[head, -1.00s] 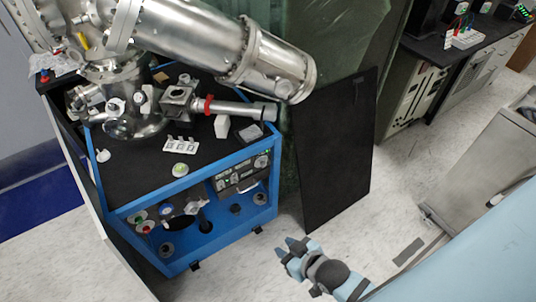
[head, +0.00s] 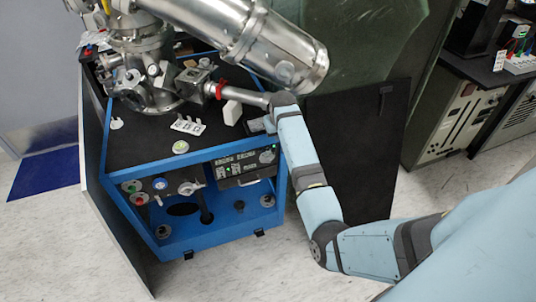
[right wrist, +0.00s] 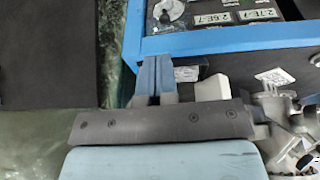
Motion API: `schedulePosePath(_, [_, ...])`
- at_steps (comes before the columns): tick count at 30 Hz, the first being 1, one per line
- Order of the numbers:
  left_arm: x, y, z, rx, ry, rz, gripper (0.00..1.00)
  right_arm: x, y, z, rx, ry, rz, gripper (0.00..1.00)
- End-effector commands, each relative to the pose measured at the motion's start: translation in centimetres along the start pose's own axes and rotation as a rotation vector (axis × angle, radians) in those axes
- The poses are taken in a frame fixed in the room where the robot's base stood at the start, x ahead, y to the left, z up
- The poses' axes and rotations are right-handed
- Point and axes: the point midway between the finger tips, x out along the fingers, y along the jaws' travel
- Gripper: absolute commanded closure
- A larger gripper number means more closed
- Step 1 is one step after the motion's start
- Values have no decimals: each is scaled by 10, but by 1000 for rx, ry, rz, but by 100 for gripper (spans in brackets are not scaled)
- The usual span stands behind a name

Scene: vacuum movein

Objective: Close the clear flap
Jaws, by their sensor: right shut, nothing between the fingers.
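No clear flap can be made out for certain. The blue-framed cart (head: 212,238) carries a dark control panel (head: 240,165) on its front, where a see-through part would be too small to tell. My right gripper (head: 260,124) is over the right edge of the cart's black top, close to the end of the metal tube; my own arm partly hides it. In the right wrist view its two grey-blue fingers (right wrist: 157,76) are together and empty, overlapping the blue frame edge (right wrist: 230,38). Whether they touch it cannot be told. My left gripper is not in view.
A white block (right wrist: 212,88) stands beside the fingers. A steel chamber (head: 270,45) overhangs the cart. A black upright panel (head: 365,140) stands right of it, before a green translucent sheet (head: 370,40). Open floor (head: 445,195) lies at the right.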

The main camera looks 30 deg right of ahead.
Motion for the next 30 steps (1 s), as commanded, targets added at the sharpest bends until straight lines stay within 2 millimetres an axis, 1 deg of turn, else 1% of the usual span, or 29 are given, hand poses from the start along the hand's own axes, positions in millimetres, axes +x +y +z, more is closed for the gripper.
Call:
schedulePosePath(1, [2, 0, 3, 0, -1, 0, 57, -1, -1, -5, 9, -14, -10, 100])
schedulePosePath(5, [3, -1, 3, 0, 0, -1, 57, -4, -1, -10, 18, -38, -21, 100])
schedulePosePath(8, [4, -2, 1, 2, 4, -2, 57, 3, -2, -10, 19, -41, -22, 100])
schedulePosePath(11, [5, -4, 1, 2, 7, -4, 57, 18, -2, -9, 18, -41, -22, 100])
schedulePosePath(18, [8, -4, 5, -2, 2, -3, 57, 63, -3, -7, 18, -41, -22, 100])
schedulePosePath(21, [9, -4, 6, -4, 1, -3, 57, 77, -3, -7, 18, -39, -21, 100])
schedulePosePath(25, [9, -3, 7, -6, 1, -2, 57, 89, -3, -7, 18, -38, -21, 100])
schedulePosePath(30, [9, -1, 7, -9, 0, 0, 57, 94, -3, -6, 18, -37, -21, 100])
